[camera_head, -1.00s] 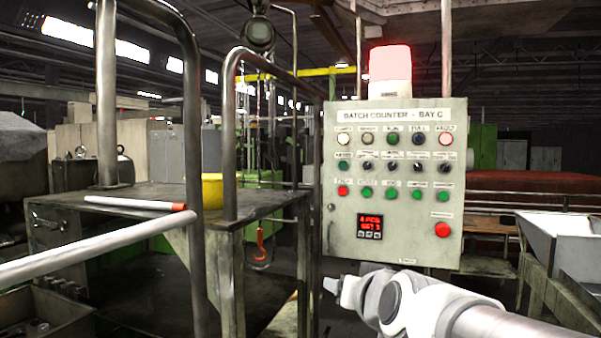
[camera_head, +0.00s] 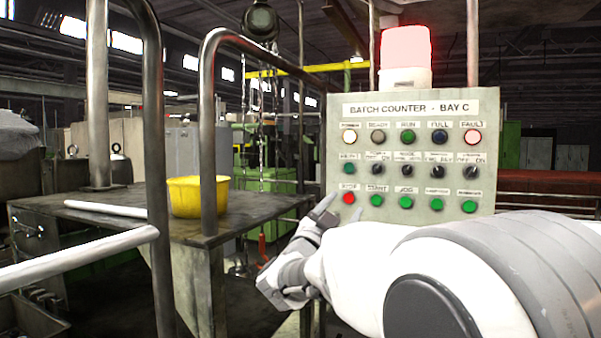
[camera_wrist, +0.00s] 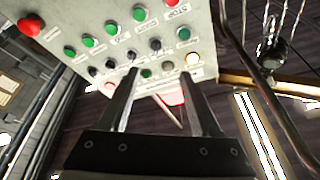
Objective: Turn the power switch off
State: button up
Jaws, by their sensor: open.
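The grey control panel (camera_head: 490,180) reads "BATCH COUNTER - BAY C" in the head view. Its middle row has a green button at the left, then several black selector knobs, including one at the left (camera_head: 376,170) and one at the right end (camera_head: 471,172). Both have small labels; I cannot surely read which is the power switch. The white lamp (camera_head: 349,136) at top left is lit. My gripper (camera_head: 334,212) is at the panel's lower left, near the red stop button (camera_head: 348,198). In the wrist view my gripper (camera_wrist: 165,88) is open and empty, facing the panel.
A steel bench (camera_head: 110,225) with a yellow bin (camera_head: 198,196) and a bent pipe rail (camera_head: 207,120) stands left of the panel. A red beacon (camera_head: 405,50) is lit above it. A large red button (camera_wrist: 30,26) shows in the wrist view.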

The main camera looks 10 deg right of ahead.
jog(key=m+g+h, duration=0.1)
jog(key=p, duration=0.4)
send_near(375, 171)
jog(key=x, duration=0.8)
jog(key=shift+w+d+r, duration=0.1)
jog(key=shift+w+d, duration=0.15)
jog(key=shift+w, duration=0.05)
grip_shut()
